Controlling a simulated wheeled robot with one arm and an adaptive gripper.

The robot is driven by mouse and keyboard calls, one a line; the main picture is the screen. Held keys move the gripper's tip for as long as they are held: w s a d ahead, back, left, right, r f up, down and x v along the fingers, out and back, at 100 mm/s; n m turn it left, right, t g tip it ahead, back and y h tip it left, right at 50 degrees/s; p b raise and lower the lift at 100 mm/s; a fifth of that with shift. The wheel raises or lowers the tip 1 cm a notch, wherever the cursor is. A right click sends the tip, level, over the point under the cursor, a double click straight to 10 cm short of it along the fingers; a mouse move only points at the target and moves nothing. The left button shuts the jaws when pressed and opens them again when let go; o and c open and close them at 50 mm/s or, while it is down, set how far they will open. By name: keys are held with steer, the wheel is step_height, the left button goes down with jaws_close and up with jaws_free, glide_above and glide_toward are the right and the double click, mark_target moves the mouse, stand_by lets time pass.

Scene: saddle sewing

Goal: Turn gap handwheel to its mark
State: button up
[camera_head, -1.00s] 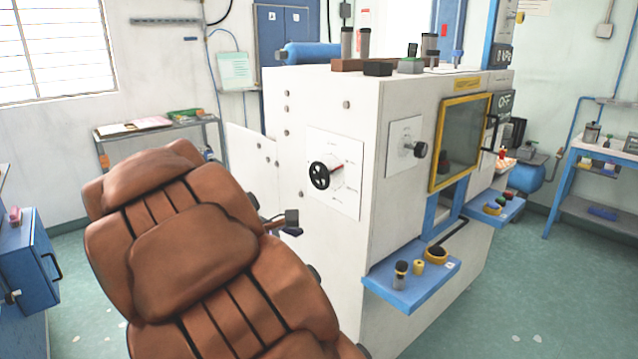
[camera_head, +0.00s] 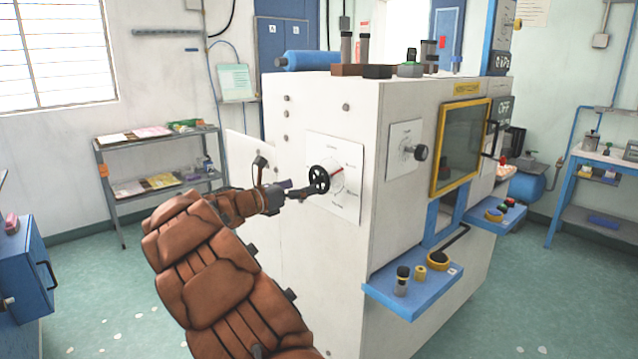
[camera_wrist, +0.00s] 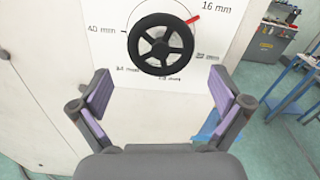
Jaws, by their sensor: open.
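The black spoked handwheel (camera_head: 319,180) sits on a white dial plate (camera_head: 347,208) on the side of the white machine. In the wrist view the handwheel (camera_wrist: 160,44) is straight ahead, beyond my fingertips. A red pointer (camera_wrist: 193,19) sticks out from behind its rim to the upper right, near the "16 mm" label. "40 mm" is printed at the left; several other labels around the wheel are hard to read. My gripper (camera_wrist: 160,91) is open and empty, its purple finger pads spread apart below the wheel. In the head view my gripper (camera_head: 301,192) is just left of the handwheel.
A second dial with a black knob (camera_head: 420,153) is on the machine's adjoining face, left of the yellow-framed window (camera_head: 460,144). A blue shelf (camera_head: 412,287) with small knobs juts out below. A grey rack (camera_head: 160,142) stands at the back left.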

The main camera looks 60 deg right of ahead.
mark_target(316, 182)
steer(key=x, duration=0.6)
steer(key=shift+s+d+p, duration=0.2)
steer(key=shift+d+p, duration=0.1)
steer(key=shift+p, duration=0.1)
steer(key=c, duration=0.9)
